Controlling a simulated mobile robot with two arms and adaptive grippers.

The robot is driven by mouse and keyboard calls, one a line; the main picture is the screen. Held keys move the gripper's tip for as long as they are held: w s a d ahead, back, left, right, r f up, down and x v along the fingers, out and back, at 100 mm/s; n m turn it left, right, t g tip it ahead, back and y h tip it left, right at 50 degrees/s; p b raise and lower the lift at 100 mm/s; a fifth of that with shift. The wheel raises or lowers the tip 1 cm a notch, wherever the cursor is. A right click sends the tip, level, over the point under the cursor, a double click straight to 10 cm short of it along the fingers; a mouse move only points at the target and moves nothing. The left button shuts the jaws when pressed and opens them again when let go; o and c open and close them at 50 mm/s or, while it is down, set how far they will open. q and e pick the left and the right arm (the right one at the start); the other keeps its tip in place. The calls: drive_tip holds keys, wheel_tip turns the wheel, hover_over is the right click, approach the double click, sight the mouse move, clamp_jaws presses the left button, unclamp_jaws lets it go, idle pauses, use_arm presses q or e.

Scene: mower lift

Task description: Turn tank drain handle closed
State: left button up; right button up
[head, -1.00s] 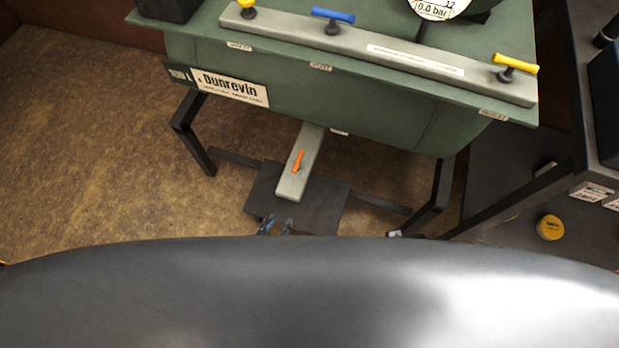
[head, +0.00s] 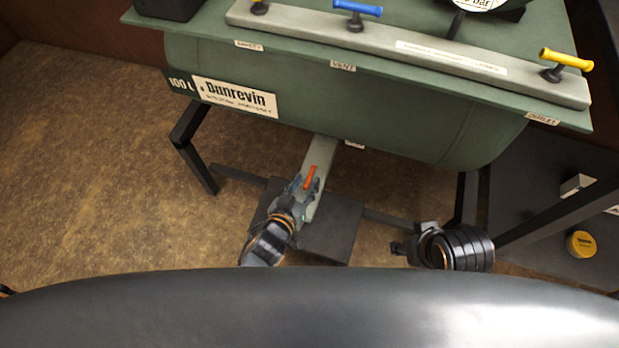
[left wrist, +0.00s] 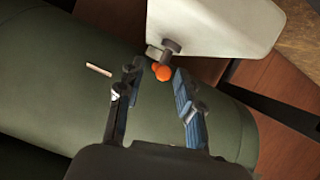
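The tank drain handle (head: 310,177) is a small orange lever on a pale grey-green bracket (head: 319,155) below the green tank (head: 340,110). In the head view my left gripper (head: 303,188) is right at the handle's lower end. In the left wrist view the orange handle (left wrist: 162,72) shows end-on with its dark stem, between the tips of my open left gripper (left wrist: 158,70). Gaps show beside it, so the fingers are not closed on it. My right gripper (head: 402,247) is low, right of the bracket, apart from the handle; its finger opening is unclear.
On the tank top are a blue handle (head: 357,9) and a yellow handle (head: 567,59) on a grey rail (head: 420,52). Black frame legs (head: 192,150) stand under the tank. A dark plate (head: 335,235) lies below the bracket. The brown floor at left is clear.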

sight(307, 182)
use_arm(q)
drive_tip(key=shift+b+x, duration=0.4)
drive_tip(key=shift+x, duration=1.3)
clamp_jaws()
